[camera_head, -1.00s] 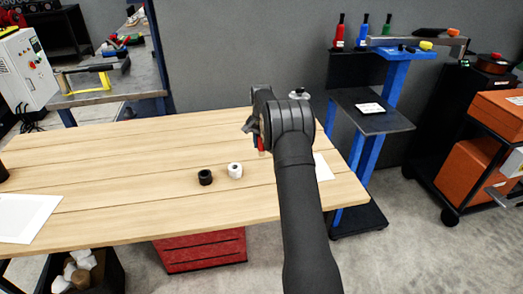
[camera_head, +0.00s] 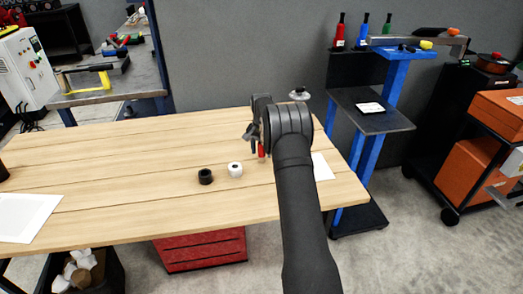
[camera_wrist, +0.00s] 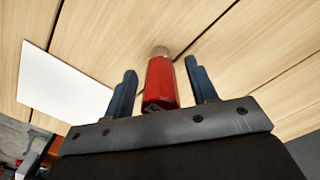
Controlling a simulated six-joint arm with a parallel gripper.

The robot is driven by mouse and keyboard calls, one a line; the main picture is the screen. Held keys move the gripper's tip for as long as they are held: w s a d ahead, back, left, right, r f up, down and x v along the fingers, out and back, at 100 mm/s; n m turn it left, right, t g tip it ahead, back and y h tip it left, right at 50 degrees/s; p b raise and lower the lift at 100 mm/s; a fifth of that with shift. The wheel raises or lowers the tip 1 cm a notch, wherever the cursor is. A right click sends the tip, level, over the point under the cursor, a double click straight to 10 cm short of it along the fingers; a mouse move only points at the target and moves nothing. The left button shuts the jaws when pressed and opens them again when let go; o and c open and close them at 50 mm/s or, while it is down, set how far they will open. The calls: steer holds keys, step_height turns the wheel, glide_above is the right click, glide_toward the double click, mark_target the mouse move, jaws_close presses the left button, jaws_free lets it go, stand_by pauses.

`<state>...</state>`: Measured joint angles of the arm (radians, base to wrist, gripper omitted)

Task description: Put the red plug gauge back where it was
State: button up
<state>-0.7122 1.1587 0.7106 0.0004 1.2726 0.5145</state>
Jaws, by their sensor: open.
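The red plug gauge (camera_wrist: 160,82) shows in the wrist view between the two dark fingers of my gripper (camera_wrist: 158,85), with a gap on either side. Its pale metallic end points away from my gripper toward the wooden table. I cannot tell whether that end touches the wood. My gripper is open around the gauge. In the head view my gripper (camera_head: 257,146) is over the right part of the table, and a small bit of the red gauge (camera_head: 262,151) shows there. My arm hides the rest.
A black ring (camera_head: 205,177) and a white ring (camera_head: 235,170) are on the table (camera_head: 130,190), left of my gripper. White sheets lie at the left (camera_head: 25,216) and right (camera_head: 322,167). A blue stand (camera_head: 392,80) with red, blue and green black-topped pieces is behind right.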

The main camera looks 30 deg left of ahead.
step_height(320, 180, up, 12)
steer(key=shift+r, duration=0.2)
stand_by(0.4)
step_height(320, 180, down, 12)
steer(key=shift+f, duration=0.1)
steer(key=shift+r, duration=1.7)
